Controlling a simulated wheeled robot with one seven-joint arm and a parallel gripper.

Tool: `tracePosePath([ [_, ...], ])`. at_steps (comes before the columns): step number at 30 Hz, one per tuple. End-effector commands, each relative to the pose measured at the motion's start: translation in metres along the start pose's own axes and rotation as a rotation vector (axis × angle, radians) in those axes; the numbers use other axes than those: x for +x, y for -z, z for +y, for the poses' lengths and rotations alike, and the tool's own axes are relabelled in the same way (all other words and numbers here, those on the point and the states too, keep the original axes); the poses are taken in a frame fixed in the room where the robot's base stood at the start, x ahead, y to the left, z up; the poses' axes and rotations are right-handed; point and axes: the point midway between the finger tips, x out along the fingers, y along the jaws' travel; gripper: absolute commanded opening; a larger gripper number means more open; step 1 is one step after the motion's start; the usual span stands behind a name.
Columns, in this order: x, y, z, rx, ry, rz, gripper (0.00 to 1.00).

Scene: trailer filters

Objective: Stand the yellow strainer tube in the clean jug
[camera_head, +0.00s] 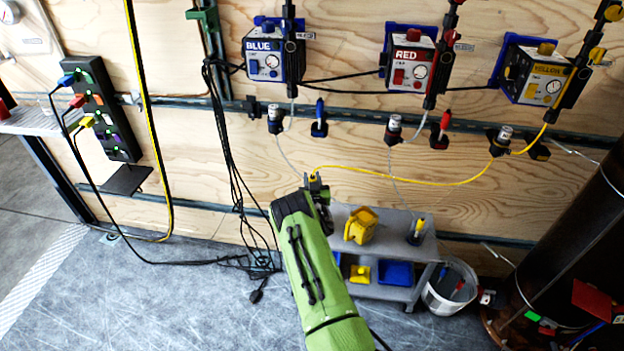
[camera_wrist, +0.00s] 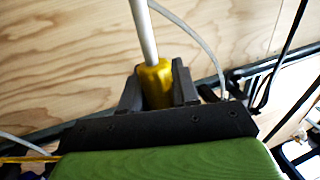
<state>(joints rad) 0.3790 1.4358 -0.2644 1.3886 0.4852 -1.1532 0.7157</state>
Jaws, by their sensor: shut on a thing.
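My gripper (camera_head: 316,187) is shut on the yellow collar (camera_wrist: 155,82) of the strainer tube. In the wrist view its grey shaft (camera_wrist: 143,28) runs up out of the picture from the collar. A thin yellow hose (camera_head: 420,183) runs from the gripper area to the yellow unit's side. In the head view the tube is mostly hidden by my green arm and gripper. A yellow jug (camera_head: 361,225) stands on the grey cart to the right of and below my gripper. No label shows whether it is the clean one.
The grey cart (camera_head: 386,251) has a yellow item (camera_head: 360,273) and a blue tray (camera_head: 396,272) below. A dark holder with a yellow-tipped piece (camera_head: 418,231) stands on its top. A white bucket (camera_head: 439,303) stands right. The blue, red and yellow pump units line the wall.

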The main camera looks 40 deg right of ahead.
Motion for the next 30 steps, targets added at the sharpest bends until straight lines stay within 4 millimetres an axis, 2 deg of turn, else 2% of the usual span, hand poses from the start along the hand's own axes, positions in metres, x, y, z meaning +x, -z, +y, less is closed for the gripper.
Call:
tracePosePath([
  [30, 0.0, -0.014, 0.0, 0.0, 0.001, 0.001, 0.0],
])
